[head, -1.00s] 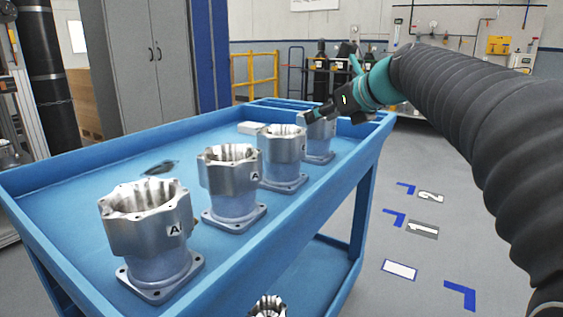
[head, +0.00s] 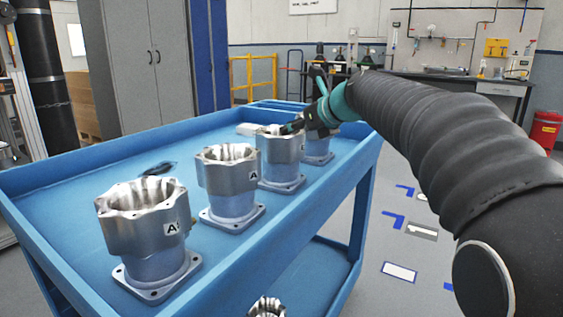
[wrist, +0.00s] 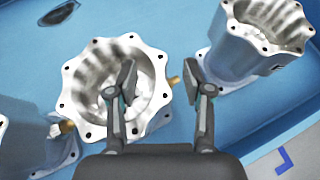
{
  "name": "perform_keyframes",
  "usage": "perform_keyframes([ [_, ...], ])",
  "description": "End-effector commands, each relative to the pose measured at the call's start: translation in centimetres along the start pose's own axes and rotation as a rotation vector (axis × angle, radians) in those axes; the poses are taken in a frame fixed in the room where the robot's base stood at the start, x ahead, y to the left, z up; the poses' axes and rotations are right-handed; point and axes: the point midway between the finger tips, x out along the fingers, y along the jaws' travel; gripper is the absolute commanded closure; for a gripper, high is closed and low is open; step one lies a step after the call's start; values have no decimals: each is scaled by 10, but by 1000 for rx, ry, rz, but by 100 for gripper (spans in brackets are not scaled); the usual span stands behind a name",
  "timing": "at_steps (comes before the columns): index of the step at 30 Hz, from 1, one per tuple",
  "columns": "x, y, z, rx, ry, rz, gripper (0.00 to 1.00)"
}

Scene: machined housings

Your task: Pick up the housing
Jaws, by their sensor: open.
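Several silver flanged housings stand upright in a row on the blue cart. My gripper (head: 291,128) is at the rim of the third housing from the front (head: 280,165). In the wrist view my gripper (wrist: 161,82) is open and straddles the wall of the middle housing (wrist: 82,82): the left finger is over its bore, the right finger outside its rim. Finger contact with the wall cannot be told. The farthest housing (head: 318,152) is partly hidden by my gripper. The nearer housings (head: 228,180) and (head: 145,230) bear an "A" label.
Neighbouring housings (wrist: 262,45) and (wrist: 30,135) stand close on both sides in the wrist view. The blue cart (head: 95,160) has raised edges. A dark flat item (head: 157,168) and a white block (head: 248,129) lie on it. Another metal part (head: 267,307) is on the lower shelf.

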Motion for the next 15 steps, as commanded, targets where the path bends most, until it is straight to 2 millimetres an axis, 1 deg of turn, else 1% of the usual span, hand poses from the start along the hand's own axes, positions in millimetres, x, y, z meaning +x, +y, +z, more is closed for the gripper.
perform_keyframes([
  [2,0,0,0,0,0,0,49],
  [3,0,0,0,0,0,0,52],
  [5,0,0,0,0,0,0,67],
  [6,0,0,0,0,0,0,77],
  [9,0,0,0,1,0,0,100],
  [15,-2,0,2,1,-4,-1,100],
])
